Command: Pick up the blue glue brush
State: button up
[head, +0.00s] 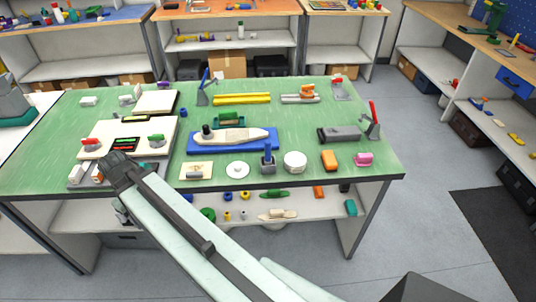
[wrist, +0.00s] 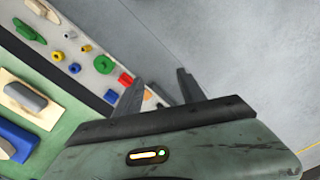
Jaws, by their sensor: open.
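In the head view a blue upright handle (head: 267,152), which looks like the glue brush, stands in a small grey pot (head: 268,166) near the front edge of the green table (head: 225,178). Its bristles are hidden. My gripper (head: 115,167) is at the table's front left, well to the left of the brush and apart from it. In the wrist view my gripper (wrist: 160,78) has its two dark fingers spread, with nothing between them. I cannot make out the brush in the wrist view.
Beside the pot are a white disc (head: 238,169), a white round tub (head: 295,161) and an orange block (head: 329,160). Behind it a pale wing part lies on a blue cradle (head: 205,145). A lower shelf (head: 335,210) holds small coloured parts. Grey floor is clear at right.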

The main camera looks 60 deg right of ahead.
jog(key=s+d+r+p, duration=0.2)
jog(key=d+r+p, duration=0.15)
jog(key=d, duration=0.55)
jog(key=s+d+r+p, duration=0.2)
jog(key=d+r, duration=0.2)
jog(key=d, duration=0.5)
notch_tip(320, 180, up, 8)
jog(key=n+p, duration=0.3)
jog(key=p, duration=0.5)
send_over(268, 148)
jog(key=shift+w+d, duration=0.3)
jog(key=shift+d, duration=0.15)
notch_tip(268, 148, down, 8)
jog(key=b, duration=0.8)
jog(key=shift+d+f+b, duration=0.1)
jog(key=shift+f+b, duration=0.15)
jog(key=shift+b, duration=0.15)
jog(key=shift+r, duration=0.2)
grip_shut()
